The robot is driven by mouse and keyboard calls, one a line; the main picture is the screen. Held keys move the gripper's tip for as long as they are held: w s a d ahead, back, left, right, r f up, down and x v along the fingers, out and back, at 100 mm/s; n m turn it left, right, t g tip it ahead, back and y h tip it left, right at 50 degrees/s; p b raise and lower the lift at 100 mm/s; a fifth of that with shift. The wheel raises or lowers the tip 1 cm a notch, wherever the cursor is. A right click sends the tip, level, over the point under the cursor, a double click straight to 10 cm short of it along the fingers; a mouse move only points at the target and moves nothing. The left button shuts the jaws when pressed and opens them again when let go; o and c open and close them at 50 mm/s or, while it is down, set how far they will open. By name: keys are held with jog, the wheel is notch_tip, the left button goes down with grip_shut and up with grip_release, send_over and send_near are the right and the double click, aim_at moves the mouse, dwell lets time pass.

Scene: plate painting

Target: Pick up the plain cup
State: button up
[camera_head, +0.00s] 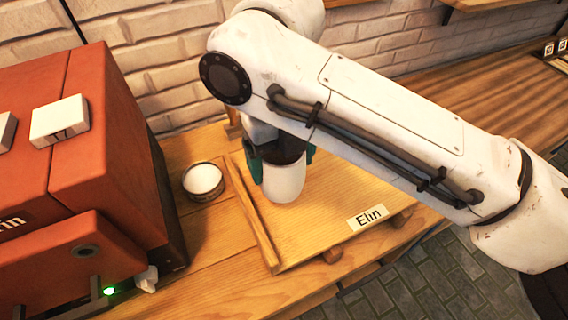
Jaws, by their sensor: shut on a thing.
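The plain cup (284,183) is white, with no pattern on the part I see. It is upright at the left part of a wooden board. My gripper (283,164), with teal fingers, is shut on the cup, one finger on each side. The upper part of the cup is hidden behind the gripper and my arm. I cannot tell whether the cup's base touches the board or is slightly above it.
A large orange machine (110,150) fills the left. A brick wall (170,60) is behind.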

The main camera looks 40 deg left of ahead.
jog(key=s+d+r, duration=0.6)
jog(key=s+r, duration=0.1)
jog(key=s, duration=0.2)
jog(key=shift+b, duration=0.35)
jog(key=shift+s+d+r, duration=0.2)
jog(key=shift+s+d, duration=0.05)
jog(key=shift+s, duration=0.15)
